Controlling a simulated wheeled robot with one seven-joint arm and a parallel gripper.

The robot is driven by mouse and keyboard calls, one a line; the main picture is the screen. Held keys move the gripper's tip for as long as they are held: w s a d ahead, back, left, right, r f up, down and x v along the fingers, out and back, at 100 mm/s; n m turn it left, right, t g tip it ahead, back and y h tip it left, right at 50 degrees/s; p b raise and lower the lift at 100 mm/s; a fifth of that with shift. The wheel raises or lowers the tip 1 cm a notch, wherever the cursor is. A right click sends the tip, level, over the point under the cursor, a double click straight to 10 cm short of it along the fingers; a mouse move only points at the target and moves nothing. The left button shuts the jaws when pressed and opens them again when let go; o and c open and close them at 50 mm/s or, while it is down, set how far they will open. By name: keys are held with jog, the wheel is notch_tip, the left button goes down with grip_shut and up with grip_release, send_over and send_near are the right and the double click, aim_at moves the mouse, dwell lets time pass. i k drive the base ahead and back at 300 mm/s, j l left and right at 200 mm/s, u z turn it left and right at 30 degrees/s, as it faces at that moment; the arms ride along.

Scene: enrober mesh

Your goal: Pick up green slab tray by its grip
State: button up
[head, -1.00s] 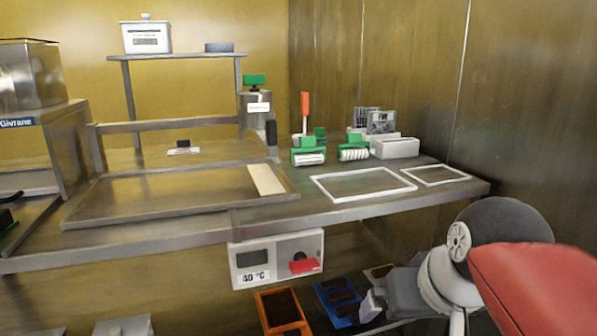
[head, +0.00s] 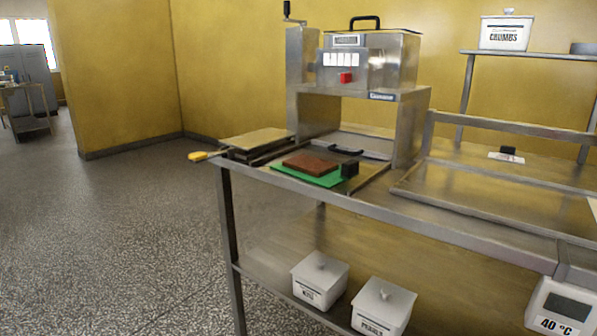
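The green slab tray (head: 300,175) lies flat on the left part of the steel bench in the head view. A brown slab (head: 311,164) rests on it. A black block-like grip (head: 349,169) stands at the tray's right end. My gripper is not in view now, so I cannot see whether it is open or shut.
The enrober machine (head: 375,62) stands behind the tray. A stack of flat sheets (head: 257,140) with a yellow-handled tool (head: 205,155) sits to the tray's left. White lidded bins (head: 319,278) stand on the lower shelf. The floor (head: 140,220) left of the bench is clear.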

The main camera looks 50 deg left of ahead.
aim_at(326, 174)
jog(key=u, duration=1.85)
